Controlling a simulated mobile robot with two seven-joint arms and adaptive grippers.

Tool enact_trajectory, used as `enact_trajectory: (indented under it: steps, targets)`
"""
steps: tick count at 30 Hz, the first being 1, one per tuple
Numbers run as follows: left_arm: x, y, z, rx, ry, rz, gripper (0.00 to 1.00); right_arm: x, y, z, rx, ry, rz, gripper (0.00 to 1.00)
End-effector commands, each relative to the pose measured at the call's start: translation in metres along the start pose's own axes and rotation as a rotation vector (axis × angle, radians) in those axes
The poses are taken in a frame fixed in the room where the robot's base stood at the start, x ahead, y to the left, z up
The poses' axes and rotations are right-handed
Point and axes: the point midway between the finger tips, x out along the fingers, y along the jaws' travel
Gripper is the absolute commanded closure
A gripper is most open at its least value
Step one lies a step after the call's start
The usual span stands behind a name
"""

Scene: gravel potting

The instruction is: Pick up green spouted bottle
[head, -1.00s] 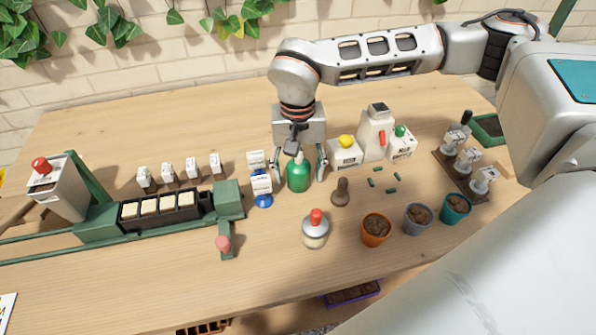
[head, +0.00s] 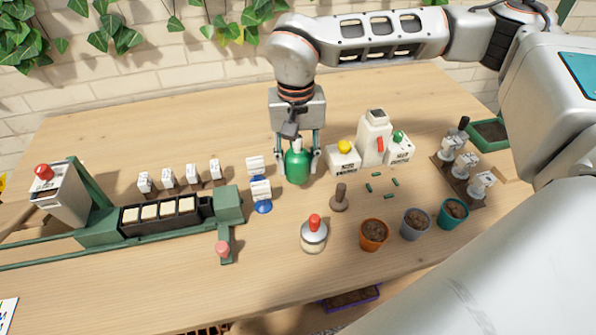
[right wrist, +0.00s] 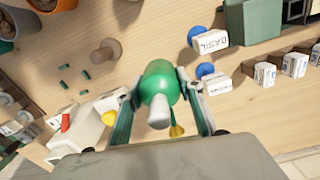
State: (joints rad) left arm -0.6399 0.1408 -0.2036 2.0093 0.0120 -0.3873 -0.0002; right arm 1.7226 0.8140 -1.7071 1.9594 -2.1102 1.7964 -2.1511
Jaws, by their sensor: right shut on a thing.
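The green spouted bottle (head: 297,167) stands upright in the middle of the table in the head view. My right gripper (head: 298,165) comes down over it from behind, with one finger on each side, and is shut on it. The right wrist view shows the green bottle (right wrist: 160,88) between both fingers (right wrist: 163,105), with its grey top towards the camera and a yellow tip beside it. I cannot tell whether the bottle's base touches the table. My left gripper is not in view.
Label stands on blue bases (head: 262,195) are close left of the bottle. A wooden-handled tool (head: 340,198) and a red-topped jar (head: 314,236) stand in front. White containers (head: 374,138) are to the right. Pots of soil (head: 373,235) line the front right.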

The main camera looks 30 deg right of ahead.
Motion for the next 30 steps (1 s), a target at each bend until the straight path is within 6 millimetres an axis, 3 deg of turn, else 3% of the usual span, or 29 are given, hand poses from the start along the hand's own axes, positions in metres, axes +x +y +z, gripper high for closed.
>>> enact_trajectory:
  steps: [1, 15, 24, 30]
  targets:
    - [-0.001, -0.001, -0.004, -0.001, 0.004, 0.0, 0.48, -0.015, 0.0, -0.001, 0.001, 0.007, -0.003, 0.92]
    - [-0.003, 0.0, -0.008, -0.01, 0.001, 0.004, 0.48, -0.107, 0.001, -0.001, 0.001, 0.005, -0.002, 0.92]
    - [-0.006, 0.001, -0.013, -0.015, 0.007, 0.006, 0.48, -0.141, 0.001, -0.001, 0.002, 0.002, -0.001, 0.92]
    - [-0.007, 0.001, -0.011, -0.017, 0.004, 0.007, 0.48, -0.149, 0.002, 0.0, 0.001, 0.0, 0.0, 0.92]
